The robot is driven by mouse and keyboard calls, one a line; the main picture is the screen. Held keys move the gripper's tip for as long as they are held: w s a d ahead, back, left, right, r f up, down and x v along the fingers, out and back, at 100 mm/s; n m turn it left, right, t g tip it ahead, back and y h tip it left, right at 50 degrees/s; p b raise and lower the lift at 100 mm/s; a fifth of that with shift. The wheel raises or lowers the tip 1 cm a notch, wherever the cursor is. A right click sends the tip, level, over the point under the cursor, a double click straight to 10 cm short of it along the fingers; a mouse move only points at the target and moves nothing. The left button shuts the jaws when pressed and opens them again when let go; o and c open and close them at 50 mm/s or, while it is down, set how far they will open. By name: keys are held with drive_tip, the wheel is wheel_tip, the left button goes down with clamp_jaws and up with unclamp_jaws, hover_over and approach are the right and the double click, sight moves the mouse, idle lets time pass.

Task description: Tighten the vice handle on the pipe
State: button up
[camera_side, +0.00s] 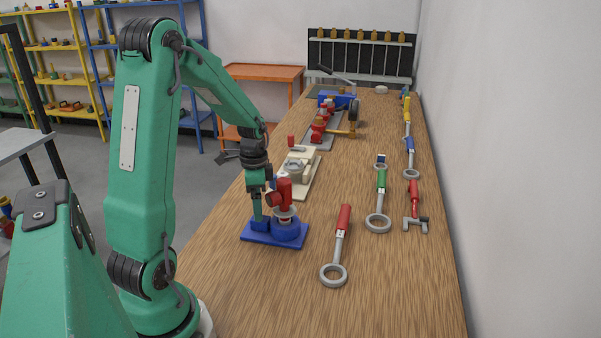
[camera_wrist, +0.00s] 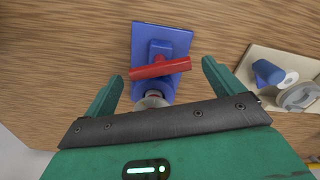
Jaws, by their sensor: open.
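A small blue fixture (camera_side: 288,231) stands on the wooden bench below my gripper, with a red upright part (camera_side: 284,190) on it. In the wrist view, a red bar (camera_wrist: 160,68) lies across the blue body (camera_wrist: 165,42), with a round metal part near my palm. I cannot tell for sure whether this bar is the vice handle. My gripper (camera_side: 268,203) is open; in the wrist view its two green fingers (camera_wrist: 162,72) are on either side of the bar, apart from it. A larger blue device (camera_side: 338,99) with a grey lever stands farther back; no clamped pipe is clear.
A pale board with metal parts (camera_side: 297,174) lies just behind the blue fixture. A red-handled ring wrench (camera_side: 338,240) and a green-handled one (camera_side: 380,200) lie to the right. Several other tools line the bench near the wall. The front of the bench is clear.

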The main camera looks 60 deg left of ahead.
drive_tip(key=shift+f, duration=0.45)
drive_tip(key=c, duration=1)
drive_tip(key=shift+m, duration=2.1)
drive_tip(key=o, duration=1)
